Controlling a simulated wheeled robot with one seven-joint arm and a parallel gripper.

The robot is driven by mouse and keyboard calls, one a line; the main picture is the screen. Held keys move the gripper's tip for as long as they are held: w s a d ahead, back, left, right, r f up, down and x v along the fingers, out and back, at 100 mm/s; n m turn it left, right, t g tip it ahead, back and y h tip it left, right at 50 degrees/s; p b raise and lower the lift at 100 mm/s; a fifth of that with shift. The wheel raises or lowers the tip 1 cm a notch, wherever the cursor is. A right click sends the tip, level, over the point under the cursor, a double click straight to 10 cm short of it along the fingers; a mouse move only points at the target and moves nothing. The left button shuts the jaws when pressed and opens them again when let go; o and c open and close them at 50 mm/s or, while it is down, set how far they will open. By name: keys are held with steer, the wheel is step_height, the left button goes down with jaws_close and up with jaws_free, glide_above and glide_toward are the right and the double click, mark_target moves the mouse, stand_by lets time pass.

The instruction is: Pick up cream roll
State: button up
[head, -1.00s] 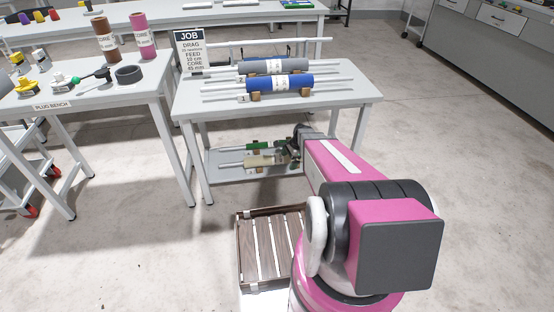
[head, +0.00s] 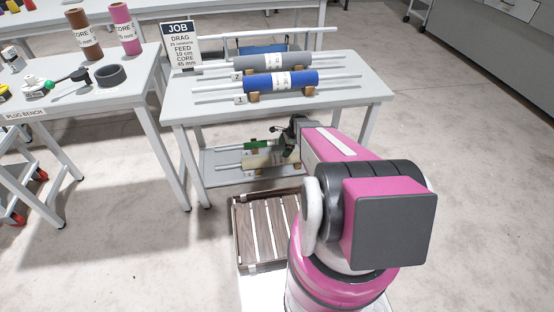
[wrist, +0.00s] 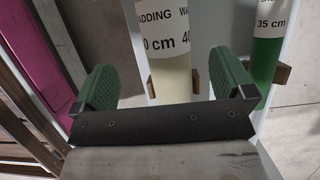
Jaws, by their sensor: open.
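The cream roll (wrist: 172,70) shows in the wrist view with a white label band reading in part "ADDING" and "cm". It lies between wooden blocks. My gripper (wrist: 165,85) is open, with its green padded fingers on either side of the roll in the picture; I cannot tell how far it is above the roll. In the head view the cream roll (head: 258,160) lies on the lower shelf of the table, partly hidden by my gripper (head: 292,145) and arm.
A green roll (wrist: 266,60) marked 35 cm lies beside the cream roll. Grey (head: 252,63) and blue (head: 262,84) rolls rest on the tabletop (head: 340,92) above the shelf. A slatted wooden crate (head: 237,235) stands on the floor in front.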

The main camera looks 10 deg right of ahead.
mark_target(279, 155)
steer(key=x, duration=0.9)
steer(key=shift+w+d+f, duration=0.1)
steer(key=shift+w+d, duration=0.05)
steer(key=shift+w, duration=0.1)
steer(key=c, duration=1.3)
